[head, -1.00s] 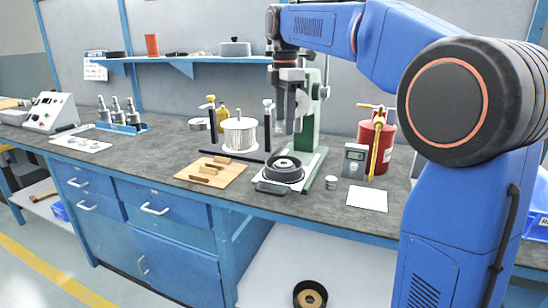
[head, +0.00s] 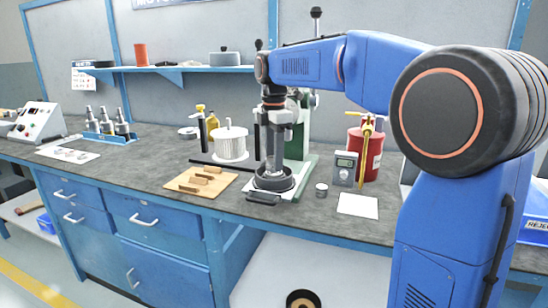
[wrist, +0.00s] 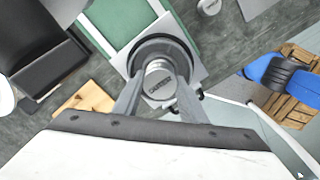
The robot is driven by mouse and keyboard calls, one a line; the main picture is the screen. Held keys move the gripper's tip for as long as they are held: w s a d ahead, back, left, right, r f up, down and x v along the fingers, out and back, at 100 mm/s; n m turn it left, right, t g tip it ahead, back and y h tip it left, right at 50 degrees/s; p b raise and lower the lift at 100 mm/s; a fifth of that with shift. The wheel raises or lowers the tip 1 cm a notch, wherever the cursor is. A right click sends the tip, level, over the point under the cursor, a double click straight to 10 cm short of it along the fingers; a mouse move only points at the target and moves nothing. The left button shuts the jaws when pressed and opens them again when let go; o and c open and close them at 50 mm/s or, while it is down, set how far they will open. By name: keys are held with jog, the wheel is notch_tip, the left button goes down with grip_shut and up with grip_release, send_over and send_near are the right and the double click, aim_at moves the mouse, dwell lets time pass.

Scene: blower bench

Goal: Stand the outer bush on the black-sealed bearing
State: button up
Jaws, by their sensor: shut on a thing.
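My gripper (head: 276,166) points straight down over the dark round housing (head: 275,183) on the press base. Its fingers also show in the wrist view (wrist: 160,88), closed around the outer bush (wrist: 160,80), a grey round piece with lettering on its top face. The bush looks upright and lies within the dark ring of the housing in the wrist view. The black-sealed bearing is hidden under the bush and fingers, so I cannot tell whether the bush touches it.
The green press column (head: 297,140) stands just behind my gripper. A wooden board with blocks (head: 201,182) is on the left. A small metal cup (head: 321,190), a grey meter (head: 345,168), a white sheet (head: 358,204) and a red canister (head: 372,150) are on the right.

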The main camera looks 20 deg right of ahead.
jog(key=shift+f, duration=0.4)
jog(key=o, duration=1.2)
jog(key=shift+f, duration=0.1)
notch_tip(320, 180, up, 13)
jog(key=s+d+f+m+t, duration=0.1)
jog(key=s+d+f+m, duration=0.1)
jog(key=s+f+m, duration=0.4)
jog(key=s+d+f+m+t, duration=0.2)
jog(key=s+f+m, duration=0.5)
jog(key=s+f, duration=0.6)
jog(key=s+d+f+m+t, duration=0.1)
jog(key=s+d+f+m, duration=0.2)
jog(key=s+f+m, duration=0.3)
jog(key=shift+s+f+m+t, duration=0.15)
jog(key=shift+s+f, duration=0.5)
jog(key=shift+s, duration=0.75)
jog(key=shift+s+f+m+t, duration=0.1)
jog(key=shift+s+f, duration=0.55)
jog(key=shift+s, duration=0.8)
jog(key=shift+s+f+m+t, duration=0.15)
jog(key=shift+s+f, duration=0.5)
jog(key=shift+s, duration=0.75)
